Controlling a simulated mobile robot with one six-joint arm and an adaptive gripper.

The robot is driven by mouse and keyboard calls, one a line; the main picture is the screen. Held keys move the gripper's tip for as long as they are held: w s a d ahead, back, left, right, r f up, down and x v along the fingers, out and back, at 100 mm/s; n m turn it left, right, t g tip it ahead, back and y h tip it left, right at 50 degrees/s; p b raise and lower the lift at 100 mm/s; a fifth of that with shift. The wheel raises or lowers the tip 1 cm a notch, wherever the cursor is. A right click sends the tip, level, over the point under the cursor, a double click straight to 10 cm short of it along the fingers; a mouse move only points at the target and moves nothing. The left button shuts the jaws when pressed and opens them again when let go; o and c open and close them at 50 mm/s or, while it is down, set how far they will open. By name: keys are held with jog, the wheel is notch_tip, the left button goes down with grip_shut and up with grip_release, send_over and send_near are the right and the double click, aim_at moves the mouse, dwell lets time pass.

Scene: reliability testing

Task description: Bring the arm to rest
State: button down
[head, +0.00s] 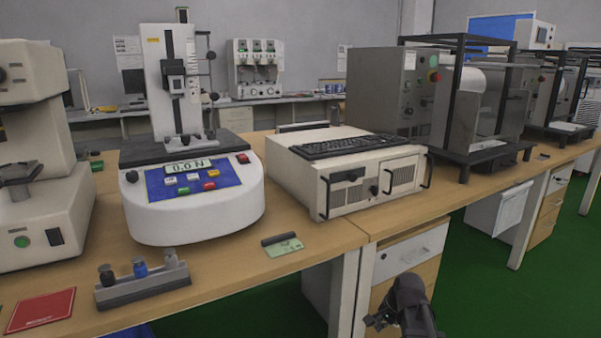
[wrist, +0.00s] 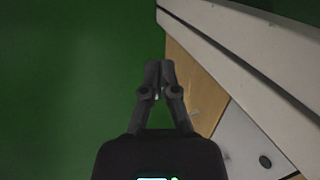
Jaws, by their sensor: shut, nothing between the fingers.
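My gripper (wrist: 158,66) shows in the wrist view with its two fingers together, shut and empty, above the green floor (wrist: 70,80) and beside the bench edge (wrist: 240,55). In the head view my arm (head: 408,305) shows at the bottom, in front of the drawer unit under the bench. The fingertips cannot be made out clearly there. Nothing touches the gripper in the wrist view.
The wooden bench (head: 345,232) carries a white force tester (head: 195,215), a beige computer case (head: 340,180) with a keyboard, and a small rack (head: 143,288) with several knobs. A red booklet (head: 40,310) lies at the left. Drawers (head: 410,255) stand close behind my arm. Green floor is free at the right.

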jog(key=s+a+r+n+g+h+p, duration=0.1)
jog(key=s+a+n+p, duration=0.15)
jog(key=s+n, duration=0.35)
jog(key=s+a+r+n+g+h+p, duration=0.1)
jog(key=s+a+r+n+g+h, duration=0.15)
jog(key=s+n, duration=0.3)
notch_tip(320, 180, up, 36)
jog(key=p, duration=3.6)
jog(key=shift+a+t+y, duration=0.3)
jog(key=shift+t+y, duration=0.05)
jog(key=shift+t, duration=0.1)
jog(key=shift+s+f, duration=0.1)
